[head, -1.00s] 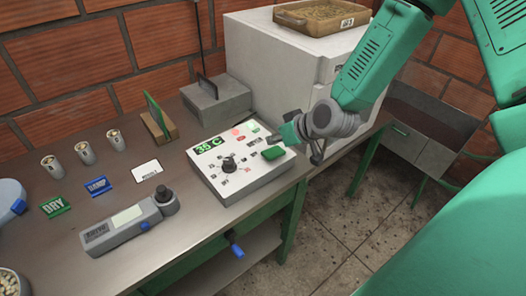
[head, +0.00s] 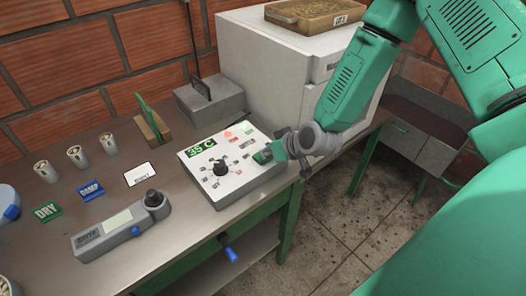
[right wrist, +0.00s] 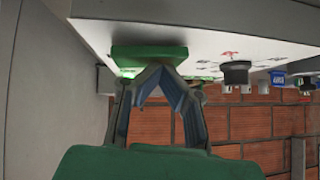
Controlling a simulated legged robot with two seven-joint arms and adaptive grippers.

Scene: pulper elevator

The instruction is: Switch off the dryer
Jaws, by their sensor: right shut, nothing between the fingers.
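The dryer's white control box (head: 233,184) sits on the bench's right end, with a green "35 C" display (head: 200,147) and a black dial knob (head: 221,168). Its green switch (head: 261,157) is at the right side of the panel, partly covered by my gripper in the head view. In the right wrist view the switch (right wrist: 150,53) shows as a green block. My right gripper (head: 270,153) is shut and empty. Its fingertips (right wrist: 156,70) are right at the switch and appear to touch it; firm contact cannot be told. My left gripper is out of view.
A white cabinet (head: 270,60) with a tray of grain (head: 310,10) stands behind the box.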

